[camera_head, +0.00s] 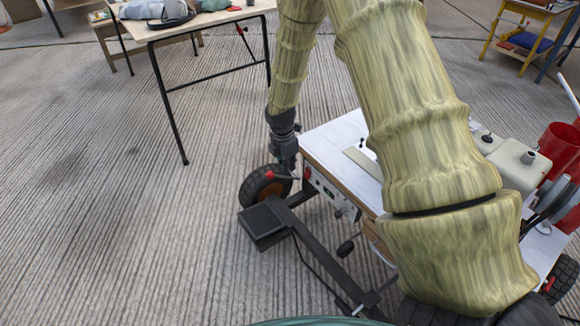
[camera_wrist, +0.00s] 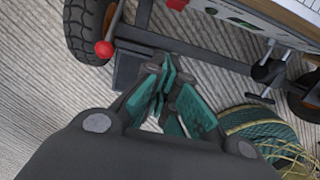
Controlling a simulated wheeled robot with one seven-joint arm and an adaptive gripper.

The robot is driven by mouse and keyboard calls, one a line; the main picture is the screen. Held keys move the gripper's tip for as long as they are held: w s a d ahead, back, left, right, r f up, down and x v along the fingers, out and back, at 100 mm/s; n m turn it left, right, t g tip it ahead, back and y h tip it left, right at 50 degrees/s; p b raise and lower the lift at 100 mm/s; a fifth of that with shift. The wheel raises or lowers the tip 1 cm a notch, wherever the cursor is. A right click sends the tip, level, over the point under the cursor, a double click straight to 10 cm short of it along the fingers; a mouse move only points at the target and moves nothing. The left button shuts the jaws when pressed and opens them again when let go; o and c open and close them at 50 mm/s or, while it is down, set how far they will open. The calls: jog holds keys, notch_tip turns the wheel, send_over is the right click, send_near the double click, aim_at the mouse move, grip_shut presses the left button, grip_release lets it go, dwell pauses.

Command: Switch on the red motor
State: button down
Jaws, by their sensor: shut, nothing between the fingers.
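My gripper (camera_head: 287,158) points down beside the left end of a wheeled cart (camera_head: 330,135) with a white top. In the wrist view its teal fingers (camera_wrist: 166,72) are shut and empty. A front panel (camera_head: 325,188) with small controls shows on the cart, just right of the gripper. Part of this panel (camera_wrist: 245,18) shows at the top of the wrist view, with a red part (camera_wrist: 178,4) at its left end. A red-ball lever (camera_wrist: 104,48) stands near the wheel, left of the fingertips. A red cylindrical machine (camera_head: 560,145), perhaps the motor, is partly hidden at the right.
A black wheel (camera_head: 262,187) and a dark step frame (camera_head: 262,222) project from the cart's left side. A table (camera_head: 205,22) stands behind at the left. A yellow-legged table (camera_head: 530,12) stands at the upper right. The left floor is clear. My arm hides much of the cart.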

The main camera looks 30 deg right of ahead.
aim_at(307, 173)
jog(key=d+f+b, duration=0.4)
jog(key=f, duration=0.4)
jog(key=shift+w+d, duration=0.2)
jog(key=shift+d, duration=0.2)
jog(key=shift+p, duration=0.35)
jog(key=shift+d+f+h+p, duration=0.15)
jog(key=shift+d+h+p, duration=0.2)
jog(key=shift+h, duration=0.15)
jog(key=shift+a, duration=0.1)
